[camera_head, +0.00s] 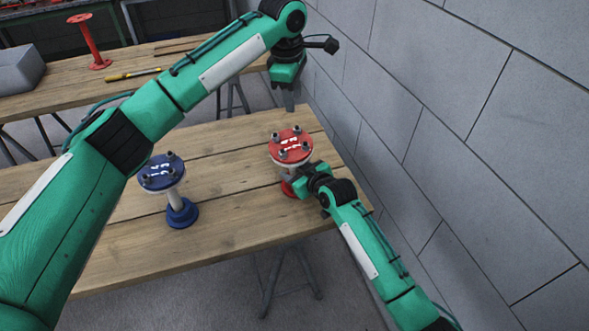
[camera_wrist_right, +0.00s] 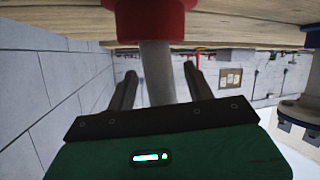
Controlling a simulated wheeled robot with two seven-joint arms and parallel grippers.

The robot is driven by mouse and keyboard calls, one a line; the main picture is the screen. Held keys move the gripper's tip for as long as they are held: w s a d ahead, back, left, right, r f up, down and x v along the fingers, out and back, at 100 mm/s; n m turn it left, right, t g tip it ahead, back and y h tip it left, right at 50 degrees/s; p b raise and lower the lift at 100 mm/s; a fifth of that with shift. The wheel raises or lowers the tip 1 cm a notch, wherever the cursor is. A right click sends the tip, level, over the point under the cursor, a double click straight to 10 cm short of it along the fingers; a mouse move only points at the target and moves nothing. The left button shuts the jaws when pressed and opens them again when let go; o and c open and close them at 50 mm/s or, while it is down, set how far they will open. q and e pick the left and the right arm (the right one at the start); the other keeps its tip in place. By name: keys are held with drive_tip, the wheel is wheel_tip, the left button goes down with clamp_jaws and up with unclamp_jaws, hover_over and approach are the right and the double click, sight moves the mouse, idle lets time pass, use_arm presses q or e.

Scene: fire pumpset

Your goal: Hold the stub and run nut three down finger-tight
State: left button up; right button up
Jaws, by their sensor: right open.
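The red stub (camera_head: 291,146) stands upright on the near wooden table, with several nuts on studs around its white-marked top flange. My right gripper (camera_head: 293,180) is at its stem, below the top flange. In the right wrist view the open fingers (camera_wrist_right: 160,88) are on either side of the grey stem (camera_wrist_right: 157,72), with gaps visible. The stub's red base (camera_wrist_right: 150,20) shows at the top of that view. My left gripper (camera_head: 289,98) points down above the table's far right corner, behind and above the red stub; its jaw opening is unclear. Which nut is number three cannot be told.
A blue stub (camera_head: 161,173) with a similar studded flange stands left on the same table (camera_head: 235,214). A grey block wall (camera_head: 450,120) runs close along the right. A back table (camera_head: 60,84) holds a red stub, a yellow-handled tool and a grey box.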

drive_tip(key=shift+w+a+f, duration=0.15)
drive_tip(key=shift+w+a, duration=0.05)
drive_tip(key=shift+w, duration=0.1)
clamp_jaws()
idle(0.5)
